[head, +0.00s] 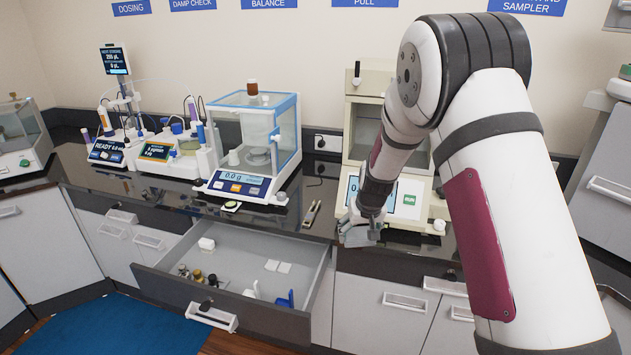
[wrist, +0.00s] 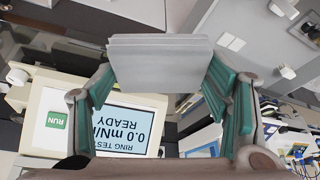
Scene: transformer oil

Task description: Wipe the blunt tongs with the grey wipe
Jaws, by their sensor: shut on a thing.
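My gripper (head: 366,214) is shut on the grey wipe (wrist: 160,64), a flat grey folded pad held between the green finger pads. In the head view the wipe (head: 358,237) hangs above the counter's front edge, in front of the ring-test instrument. A slim pair of metal tongs (head: 312,213) lies on the dark counter to the left of my gripper, apart from the wipe. Its tips are too small to make out. I cannot clearly pick out the tongs in the wrist view.
An open drawer (head: 318,292) with vials, white pieces and a blue item juts out below the counter. The balance (head: 238,186) stands left of the tongs. The ring-test instrument (head: 408,196) with its RUN button is close behind my gripper. Dosing devices stand further left.

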